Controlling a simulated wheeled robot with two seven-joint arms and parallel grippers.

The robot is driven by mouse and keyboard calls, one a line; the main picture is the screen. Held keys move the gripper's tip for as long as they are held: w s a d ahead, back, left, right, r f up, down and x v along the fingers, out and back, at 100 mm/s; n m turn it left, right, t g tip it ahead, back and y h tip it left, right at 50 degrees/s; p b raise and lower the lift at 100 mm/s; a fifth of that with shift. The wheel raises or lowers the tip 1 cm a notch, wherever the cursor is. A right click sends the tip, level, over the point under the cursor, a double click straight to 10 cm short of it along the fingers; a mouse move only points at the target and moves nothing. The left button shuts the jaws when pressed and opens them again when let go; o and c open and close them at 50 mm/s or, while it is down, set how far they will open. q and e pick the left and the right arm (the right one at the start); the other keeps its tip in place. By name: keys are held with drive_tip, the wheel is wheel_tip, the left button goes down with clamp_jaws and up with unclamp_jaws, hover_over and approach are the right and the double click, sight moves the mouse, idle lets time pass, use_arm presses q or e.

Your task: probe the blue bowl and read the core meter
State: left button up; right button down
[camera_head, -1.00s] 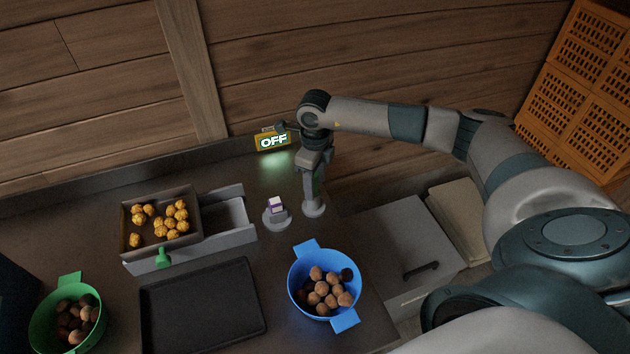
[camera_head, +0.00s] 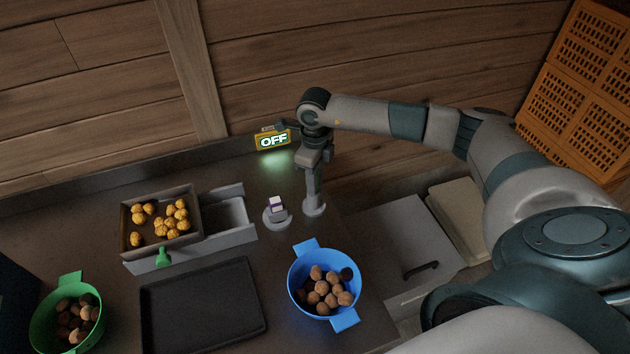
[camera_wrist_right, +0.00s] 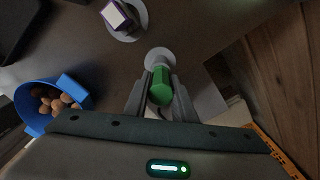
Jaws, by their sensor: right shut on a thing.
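The blue bowl (camera_head: 297,293) holds several brown chestnuts and stands at the front right of the counter; it also shows at the left of the right wrist view (camera_wrist_right: 33,117). My right gripper (camera_head: 315,190) points down behind the bowl. It is shut on the green handle of a probe (camera_wrist_right: 161,86), which stands upright at a round pale base (camera_head: 315,210). The probe's tip is hidden. A yellow meter display (camera_head: 273,139) at the back wall reads OFF. My left gripper is not in view.
A small purple and white block (camera_head: 276,203) sits on a round stand left of my gripper. A box of yellow chestnuts (camera_head: 125,245), a dark tray (camera_head: 200,305) and a green bowl (camera_head: 42,325) stand further left. Orange crates (camera_head: 580,95) are at the right.

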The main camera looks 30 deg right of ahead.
drive_tip(key=shift+r, duration=0.4)
idle(0.3)
drive_tip(key=c, duration=2.2)
unclamp_jaws()
clamp_jaws()
drive_tip(key=shift+r, duration=0.15)
drive_tip(key=shift+r+p, duration=1.4)
drive_tip(key=shift+r, duration=1.6)
drive_tip(key=shift+s, duration=0.1)
